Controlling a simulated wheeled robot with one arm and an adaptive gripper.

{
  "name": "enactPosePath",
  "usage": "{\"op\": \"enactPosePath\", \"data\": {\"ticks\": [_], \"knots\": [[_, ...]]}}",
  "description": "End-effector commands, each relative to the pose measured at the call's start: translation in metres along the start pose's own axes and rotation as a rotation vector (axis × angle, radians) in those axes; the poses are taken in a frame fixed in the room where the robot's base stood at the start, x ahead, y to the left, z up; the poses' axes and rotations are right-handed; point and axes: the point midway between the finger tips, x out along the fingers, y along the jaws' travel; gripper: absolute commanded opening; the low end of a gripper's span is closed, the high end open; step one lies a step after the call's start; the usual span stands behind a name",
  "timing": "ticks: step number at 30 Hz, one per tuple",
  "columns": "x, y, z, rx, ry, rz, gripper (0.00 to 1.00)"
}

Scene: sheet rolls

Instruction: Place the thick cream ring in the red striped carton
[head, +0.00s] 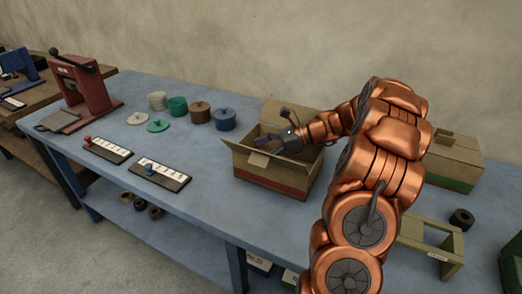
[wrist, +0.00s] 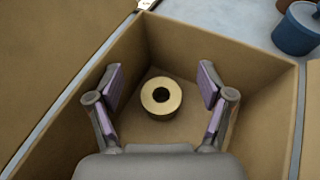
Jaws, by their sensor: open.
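The thick cream ring (wrist: 173,97) lies flat on the floor of an open carton in the wrist view, its dark hole facing up. The carton with a red stripe (head: 270,178) stands on the blue table in the head view; its inner wall also shows in the wrist view (wrist: 262,85). My gripper (head: 267,140) is over the carton's opening, and its fingers (wrist: 160,98) are spread on either side of the ring in the wrist view, holding nothing. The ring is hidden by the carton's walls in the head view.
A green-striped carton (head: 453,160) stands to the right, behind my arm. Several lidded round pots, including a blue one (head: 224,119), stand left of the red-striped carton. Two slider boards (head: 160,173) lie at the front left, near a red press (head: 82,95). A dark ring (head: 461,218) lies at right.

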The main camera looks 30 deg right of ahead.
Motion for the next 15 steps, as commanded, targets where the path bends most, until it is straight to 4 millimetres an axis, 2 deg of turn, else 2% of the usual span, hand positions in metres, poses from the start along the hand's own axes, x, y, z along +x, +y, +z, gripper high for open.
{"op": "enactPosePath", "data": {"ticks": [5, 15], "knots": [[-0.009, 0.0, 0.01, -0.001, 0.0, 0.0, 0.8], [-0.077, -0.001, 0.009, -0.001, 0.001, -0.005, 0.8]]}}
